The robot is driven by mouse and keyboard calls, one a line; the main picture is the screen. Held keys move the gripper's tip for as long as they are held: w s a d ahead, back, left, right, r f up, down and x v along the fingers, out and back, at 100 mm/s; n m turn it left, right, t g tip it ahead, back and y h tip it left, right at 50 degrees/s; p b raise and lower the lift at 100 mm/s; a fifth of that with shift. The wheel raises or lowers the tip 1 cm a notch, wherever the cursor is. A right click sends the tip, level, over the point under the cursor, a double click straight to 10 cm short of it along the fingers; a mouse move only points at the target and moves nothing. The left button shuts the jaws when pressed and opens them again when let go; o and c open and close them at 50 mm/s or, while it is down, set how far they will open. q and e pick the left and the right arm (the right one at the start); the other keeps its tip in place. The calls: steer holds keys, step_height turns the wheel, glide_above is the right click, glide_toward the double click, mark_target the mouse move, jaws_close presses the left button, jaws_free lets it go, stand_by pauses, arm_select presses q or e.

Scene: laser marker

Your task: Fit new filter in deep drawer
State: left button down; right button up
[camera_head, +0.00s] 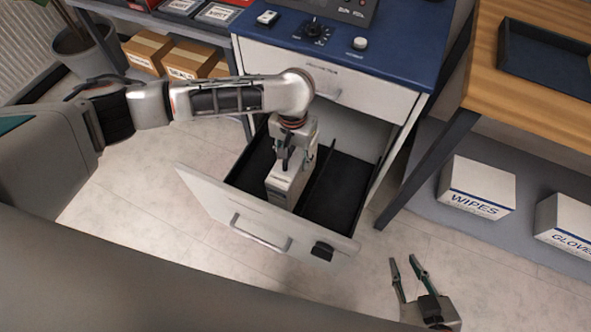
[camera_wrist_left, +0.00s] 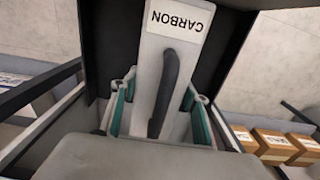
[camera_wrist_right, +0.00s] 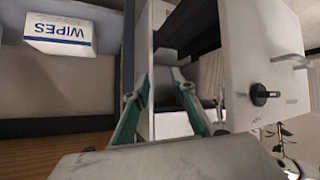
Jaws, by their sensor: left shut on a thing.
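The filter (camera_head: 287,187) is a light grey box in the left compartment of the open deep drawer (camera_head: 332,207). In the left wrist view the filter (camera_wrist_left: 186,50) bears a CARBON label and a dark handle (camera_wrist_left: 163,90). My left gripper (camera_head: 294,160) reaches down over the filter and is shut on it; its fingers (camera_wrist_left: 160,110) lie either side of the handle. Whether the filter touches the drawer floor is hidden. My right gripper (camera_head: 409,270) is open and empty, right of the drawer front. In the right wrist view my right gripper (camera_wrist_right: 163,85) has its fingers apart.
The drawer's right compartment is empty, past a thin divider (camera_head: 318,175). A black latch (camera_head: 322,251) and a bar handle (camera_head: 260,234) sit on the drawer front. A WIPES box (camera_head: 477,188) and wooden table (camera_head: 535,85) stand right. Brown boxes (camera_head: 187,62) are at back left.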

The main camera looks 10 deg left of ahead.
arm_select(q)
step_height(320, 180, down, 8)
steer(key=b, duration=0.3)
steer(key=shift+s+f, duration=0.1)
steer(key=shift+f, duration=0.05)
steer(key=shift+w+f, duration=0.1)
steer(key=shift+w, duration=0.1)
steer(key=c, duration=1.1)
jaws_free()
arm_select(e)
steer(key=a, duration=0.2)
steer(key=shift+w+a+r+y, duration=0.3)
steer(key=shift+w+y, duration=0.1)
steer(key=shift+f, duration=0.1)
